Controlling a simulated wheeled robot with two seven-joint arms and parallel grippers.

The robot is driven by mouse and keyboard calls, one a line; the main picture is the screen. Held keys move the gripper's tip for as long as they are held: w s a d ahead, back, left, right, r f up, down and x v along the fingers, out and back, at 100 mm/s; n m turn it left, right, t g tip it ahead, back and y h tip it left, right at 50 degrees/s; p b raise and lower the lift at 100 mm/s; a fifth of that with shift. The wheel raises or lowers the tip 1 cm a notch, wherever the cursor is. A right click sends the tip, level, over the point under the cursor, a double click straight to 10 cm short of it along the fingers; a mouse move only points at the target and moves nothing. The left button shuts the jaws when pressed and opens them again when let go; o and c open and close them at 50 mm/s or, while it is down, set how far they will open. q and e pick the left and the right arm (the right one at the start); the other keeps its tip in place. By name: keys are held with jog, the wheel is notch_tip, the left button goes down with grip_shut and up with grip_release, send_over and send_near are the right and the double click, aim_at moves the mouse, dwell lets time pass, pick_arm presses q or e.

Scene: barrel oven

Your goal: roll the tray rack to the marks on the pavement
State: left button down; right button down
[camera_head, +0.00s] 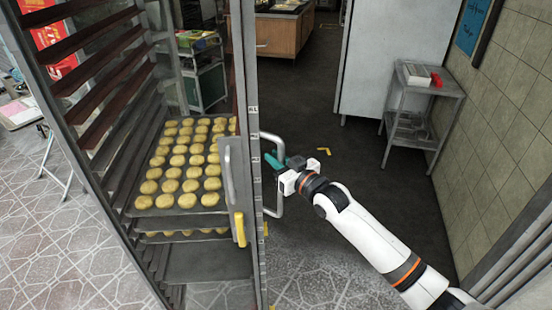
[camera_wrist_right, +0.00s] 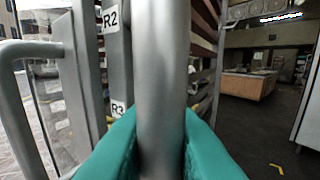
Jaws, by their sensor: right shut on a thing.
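The tall metal tray rack (camera_head: 249,75) fills the left of the head view, and trays of round golden buns (camera_head: 186,165) sit on its runners. A grey loop handle (camera_head: 279,204) stands out from its right post. My right gripper (camera_head: 277,162) is shut on this handle. In the right wrist view its teal fingers close around the vertical grey bar (camera_wrist_right: 162,80), beside post labels R2 and R3. My left gripper is out of view.
A small metal side table (camera_head: 427,90) with a red item stands by the tiled wall at right, near a pale cabinet (camera_head: 395,50). A wooden counter (camera_head: 283,32) is at the back.

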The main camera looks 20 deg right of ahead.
jog(key=shift+r, duration=0.25)
jog(key=shift+d, duration=0.1)
jog(key=c, duration=1.7)
grip_release()
jog(key=shift+w, duration=0.1)
jog(key=shift+c, duration=0.2)
jog(key=shift+o, duration=0.5)
jog(key=shift+f, duration=0.1)
jog(key=b+v, duration=0.3)
jog(key=v, duration=0.9)
